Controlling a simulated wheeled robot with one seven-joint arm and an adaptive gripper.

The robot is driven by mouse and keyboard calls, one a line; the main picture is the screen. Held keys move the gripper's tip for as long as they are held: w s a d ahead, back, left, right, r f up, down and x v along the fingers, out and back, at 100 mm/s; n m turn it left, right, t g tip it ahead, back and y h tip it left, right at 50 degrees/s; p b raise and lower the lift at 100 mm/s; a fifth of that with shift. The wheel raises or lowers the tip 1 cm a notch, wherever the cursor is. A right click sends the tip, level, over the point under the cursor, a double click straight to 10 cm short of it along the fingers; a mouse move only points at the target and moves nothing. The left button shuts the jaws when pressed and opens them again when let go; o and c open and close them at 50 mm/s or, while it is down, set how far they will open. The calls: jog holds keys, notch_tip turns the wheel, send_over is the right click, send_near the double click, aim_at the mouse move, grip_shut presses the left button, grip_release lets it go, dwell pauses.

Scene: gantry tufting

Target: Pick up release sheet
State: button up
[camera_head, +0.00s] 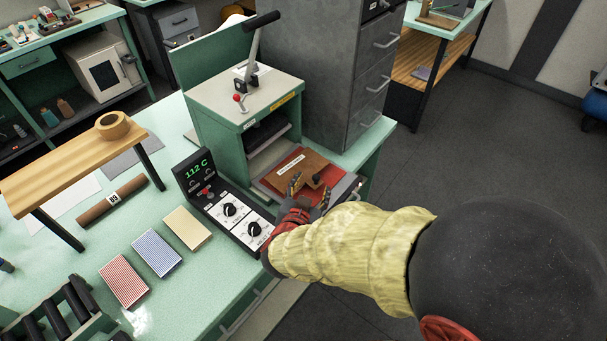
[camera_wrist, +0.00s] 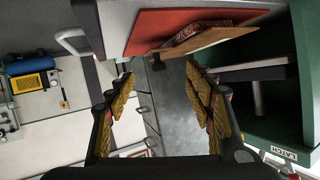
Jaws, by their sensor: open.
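A brown sheet (camera_head: 296,168) with a white label and a dark knob lies on a red pad (camera_head: 274,181) on the pulled-out tray of a green press (camera_head: 240,110); the label is too small to read, so I cannot be sure it is the release sheet. My gripper (camera_head: 308,187) is at the near edge of the brown sheet. In the wrist view the brown sheet (camera_wrist: 225,38) and red pad (camera_wrist: 185,22) are at the top, beyond the open, empty fingers (camera_wrist: 160,80). The small dark knob (camera_wrist: 157,63) shows between the fingertips, apart from them.
A control box (camera_head: 225,205) reading 112 C stands left of the tray. A grey cabinet (camera_head: 325,75) rises behind it. Striped and plain blocks (camera_head: 156,252), a brown roll (camera_head: 112,202) and a wooden stand (camera_head: 70,170) sit on the bench. Open floor lies to the right.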

aim_at(316, 181)
jog(key=b+x, duration=0.2)
jog(key=x, duration=0.3)
jog(key=shift+w+d+f+b, duration=0.15)
jog(key=shift+b, duration=0.15)
jog(key=shift+w+d, duration=0.1)
jog(key=shift+w, duration=0.4)
jog(key=shift+c, duration=0.9)
jog(key=shift+s+f, duration=0.1)
jog(key=shift+f, duration=0.05)
jog(key=c, duration=1.1)
jog(key=shift+f, duration=0.1)
grip_shut()
